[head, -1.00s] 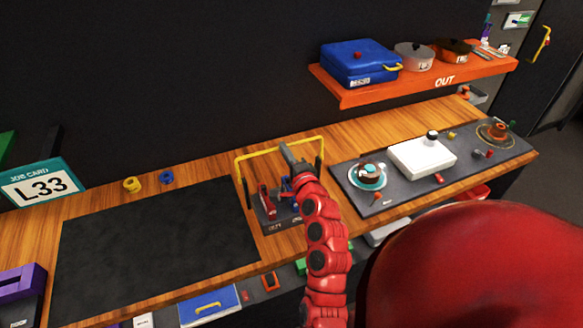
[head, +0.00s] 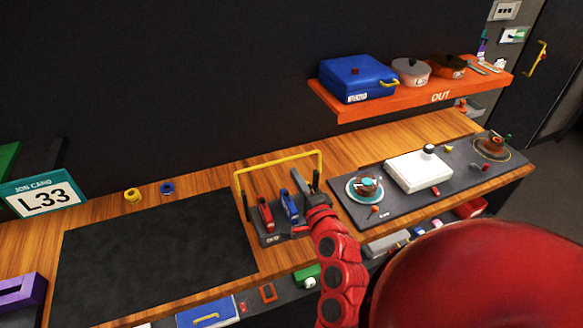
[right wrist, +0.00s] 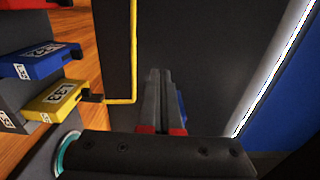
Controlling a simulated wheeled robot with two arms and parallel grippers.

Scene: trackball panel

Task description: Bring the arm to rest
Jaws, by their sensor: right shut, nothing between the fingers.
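My right arm, red and jointed, reaches up from the bottom of the head view. Its grey gripper (head: 315,181) is above the right end of a dark rack at the bench's front. In the right wrist view the two fingers (right wrist: 160,74) are together, with nothing visible between them. The trackball panel (head: 345,205) lies to the right, with a brown ball in a teal ring (head: 366,187) apart from the gripper. My left gripper is not in view.
A rack under a yellow bar (head: 280,163) holds a red block (head: 265,213) and a blue block (head: 289,205). A yellow L33 block (right wrist: 60,99) shows in the wrist view. An orange shelf (head: 400,100) is at back right. A dark mat (head: 155,250) lies clear at left.

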